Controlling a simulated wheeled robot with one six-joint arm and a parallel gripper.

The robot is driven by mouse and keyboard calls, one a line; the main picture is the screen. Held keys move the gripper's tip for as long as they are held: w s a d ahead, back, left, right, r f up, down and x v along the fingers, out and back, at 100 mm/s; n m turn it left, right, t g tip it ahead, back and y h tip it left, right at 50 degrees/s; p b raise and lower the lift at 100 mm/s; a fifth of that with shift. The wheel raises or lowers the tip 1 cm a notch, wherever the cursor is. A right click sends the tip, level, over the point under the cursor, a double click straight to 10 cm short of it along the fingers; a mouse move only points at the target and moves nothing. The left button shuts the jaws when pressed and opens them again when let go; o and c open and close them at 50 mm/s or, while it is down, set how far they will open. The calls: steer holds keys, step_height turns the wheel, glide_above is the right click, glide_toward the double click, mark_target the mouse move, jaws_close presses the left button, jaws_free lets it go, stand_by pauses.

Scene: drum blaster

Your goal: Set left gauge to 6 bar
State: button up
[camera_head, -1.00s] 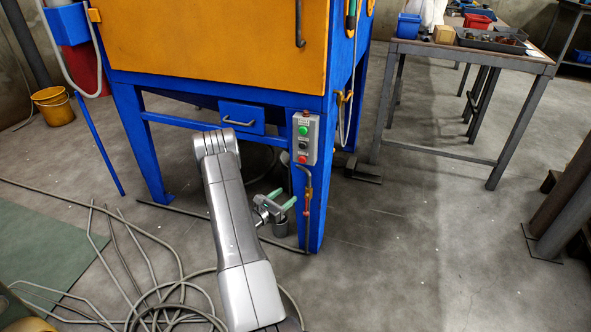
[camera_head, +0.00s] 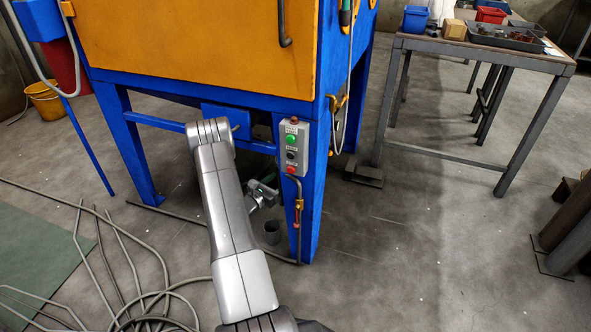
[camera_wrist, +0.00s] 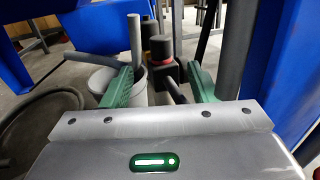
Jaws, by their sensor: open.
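No gauge face or dial reading can be made out in either view. My gripper (camera_head: 264,186) is low beside the blue cabinet's front right leg, partly hidden by its own wrist. In the wrist view its two green fingers (camera_wrist: 160,72) are spread apart. Beyond and between them stands a dark fitting with a black top and a red ring (camera_wrist: 161,56). A pale grey cup-like part (camera_wrist: 103,79) and an upright grey rod (camera_wrist: 134,42) are by the left finger. I cannot tell whether any finger touches them.
The blue and orange cabinet (camera_head: 190,45) stands ahead. A control box with green and red buttons (camera_head: 291,148) is on its right leg, with a pipe below. A grey pot (camera_head: 272,232) stands under it. Hoses (camera_head: 150,300) lie at lower left.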

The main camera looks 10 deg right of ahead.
steer(key=b+x, duration=0.2)
steer(key=x, duration=0.9)
steer(key=shift+b, duration=0.35)
steer(key=shift+s, duration=0.1)
steer(key=c, duration=1)
steer(key=shift+o, duration=0.2)
steer(key=shift+a+m+g+h, duration=0.1)
steer(key=shift+m+g+h, duration=0.3)
steer(key=shift+g, duration=0.1)
steer(key=m+g+h, duration=0.1)
steer(key=m+g, duration=0.1)
steer(key=g, duration=0.1)
steer(key=m+g+h, duration=0.1)
steer(key=m+g, duration=0.1)
steer(key=shift+w+a+f+h, duration=0.1)
steer(key=shift+w+h, duration=0.2)
steer(key=shift+w, duration=0.05)
steer(key=shift+w+m+g+h, duration=0.1)
steer(key=shift+m+g+h, duration=0.1)
steer(key=shift+m+g, duration=1.1)
steer(key=shift+w+m+g+h, duration=0.15)
steer(key=shift+m+g, duration=0.45)
steer(key=shift+g, duration=1.4)
steer(key=shift+m+g, duration=0.4)
steer(key=shift+g, duration=0.4)
